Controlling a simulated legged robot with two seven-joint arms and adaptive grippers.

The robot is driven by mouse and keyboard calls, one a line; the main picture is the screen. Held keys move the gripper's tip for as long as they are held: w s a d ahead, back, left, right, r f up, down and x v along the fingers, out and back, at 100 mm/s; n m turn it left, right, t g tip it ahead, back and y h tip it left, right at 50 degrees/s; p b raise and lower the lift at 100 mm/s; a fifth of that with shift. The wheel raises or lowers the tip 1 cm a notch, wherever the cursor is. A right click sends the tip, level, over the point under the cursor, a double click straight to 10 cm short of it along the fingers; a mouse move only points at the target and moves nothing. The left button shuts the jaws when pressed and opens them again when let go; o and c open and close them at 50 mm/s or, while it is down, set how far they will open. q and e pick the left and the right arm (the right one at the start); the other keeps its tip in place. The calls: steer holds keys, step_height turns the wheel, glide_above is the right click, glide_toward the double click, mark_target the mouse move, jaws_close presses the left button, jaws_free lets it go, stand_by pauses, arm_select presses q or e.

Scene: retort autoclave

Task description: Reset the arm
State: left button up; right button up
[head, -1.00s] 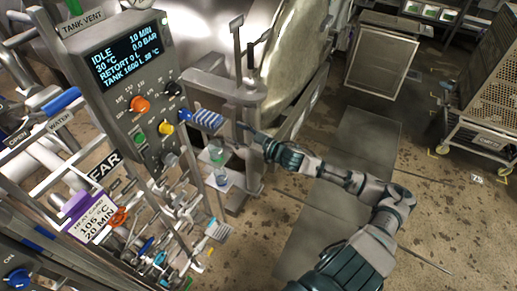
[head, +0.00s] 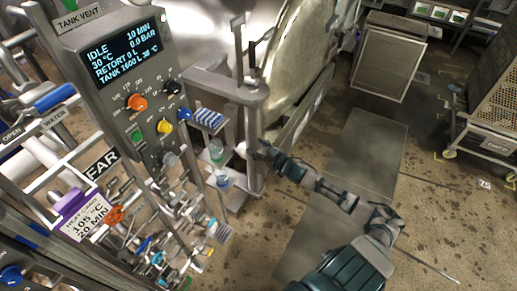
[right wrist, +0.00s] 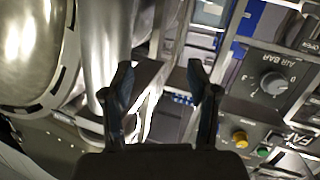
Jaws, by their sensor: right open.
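My right arm comes in from the lower right of the head view. Its gripper (head: 250,150) is beside the retort's metal frame, to the right of the control panel (head: 130,75). In the right wrist view the gripper (right wrist: 162,85) shows two dark fingers spread apart with nothing between them. The panel carries an orange knob (head: 136,101), a yellow knob (head: 164,126) and a green button (head: 137,136). Its screen reads IDLE, 10 MIN, 0.0 BAR. My left gripper is not in view.
A blue-striped piece (head: 208,118) and small clear bottles (head: 217,152) are close left of the gripper. Pipes and valves crowd the lower left. A metal cabinet (head: 384,65) and a perforated cart (head: 497,105) stand at the back right. The floor (head: 430,220) between is open.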

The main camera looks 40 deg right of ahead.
steer(key=shift+d+f, duration=0.2)
steer(key=shift+f, duration=0.2)
steer(key=s+d+f+m+g+h+b, duration=0.1)
steer(key=s+d+f+g, duration=0.15)
steer(key=f, duration=0.85)
steer(key=s+d+f+m+g+h+b, duration=0.1)
steer(key=s+f+h, duration=0.15)
steer(key=f, duration=0.85)
steer(key=s+a+f+g, duration=0.1)
steer(key=s+f+g, duration=0.1)
steer(key=s+f, duration=0.55)
steer(key=s+a+f+g, duration=0.15)
steer(key=s+f, duration=0.35)
steer(key=f, duration=0.6)
steer(key=s+a+f+g+b, duration=0.2)
steer(key=s+a+f+g, duration=0.35)
steer(key=s+f, duration=0.8)
steer(key=s+a+f+g+y, duration=0.1)
steer(key=s+a+f, duration=0.3)
steer(key=s+a, duration=0.3)
steer(key=s+a+f+n+g+y, duration=0.1)
steer(key=s+a+f, duration=0.3)
steer(key=s+a, duration=0.4)
steer(key=s, duration=0.6)
steer(key=shift+s+b, duration=0.3)
steer(key=shift+b, duration=0.05)
steer(key=shift+f, duration=0.15)
